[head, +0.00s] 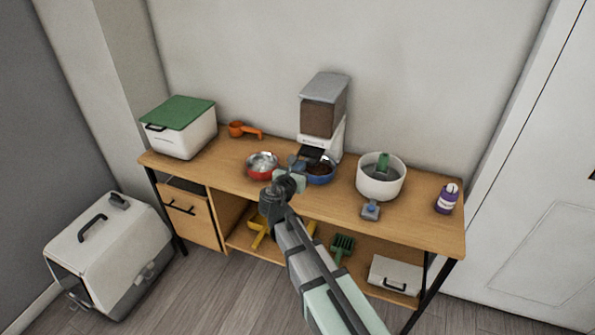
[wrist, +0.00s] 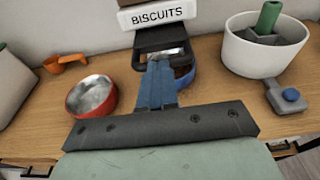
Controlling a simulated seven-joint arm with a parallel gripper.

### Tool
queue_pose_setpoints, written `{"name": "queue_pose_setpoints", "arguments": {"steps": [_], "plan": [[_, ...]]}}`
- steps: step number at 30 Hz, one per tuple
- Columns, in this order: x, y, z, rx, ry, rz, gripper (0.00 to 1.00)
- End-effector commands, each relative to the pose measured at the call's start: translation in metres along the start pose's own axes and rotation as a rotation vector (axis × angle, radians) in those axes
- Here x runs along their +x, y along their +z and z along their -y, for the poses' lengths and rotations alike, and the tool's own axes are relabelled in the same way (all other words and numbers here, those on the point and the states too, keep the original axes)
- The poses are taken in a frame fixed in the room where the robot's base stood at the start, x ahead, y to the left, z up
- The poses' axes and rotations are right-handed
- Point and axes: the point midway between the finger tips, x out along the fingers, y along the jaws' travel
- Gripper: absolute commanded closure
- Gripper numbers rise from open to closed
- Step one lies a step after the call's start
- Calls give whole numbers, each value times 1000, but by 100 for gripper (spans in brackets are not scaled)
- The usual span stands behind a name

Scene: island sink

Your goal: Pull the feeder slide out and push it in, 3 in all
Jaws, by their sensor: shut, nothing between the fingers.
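The biscuit feeder (head: 336,136) stands at the back of the bench, with a grey lid, a brown-filled hopper and a white base. Its "BISCUITS" label (wrist: 160,16) shows in the wrist view. The black feeder slide (head: 311,153) juts from the front, above a blue bowl (head: 321,179) holding brown bits. My gripper (head: 299,164) is at the slide's front. In the wrist view its blue fingers (wrist: 158,68) are together, with tips at the slide's black handle (wrist: 161,37). I cannot tell whether they touch it. The fingers partly hide the bowl.
A red bowl (head: 262,165) stands left of the blue bowl. A white pot (head: 380,184) and a small grey block with a blue knob (head: 370,210) are to the right. A purple bottle (head: 446,200), orange scoop (head: 240,129) and green-lidded bin (head: 180,137) stand farther out.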

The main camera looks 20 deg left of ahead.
Motion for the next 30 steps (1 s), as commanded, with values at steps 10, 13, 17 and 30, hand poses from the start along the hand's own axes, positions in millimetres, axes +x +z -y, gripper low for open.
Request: {"name": "queue_pose_setpoints", "arguments": {"steps": [10,13,17,30], "plan": [[2,0,0,0,0,0,100],[11,2,-1,0,-2,0,100],[32,6,-2,1,-2,0,100],[45,10,0,0,-3,2,100]]}}
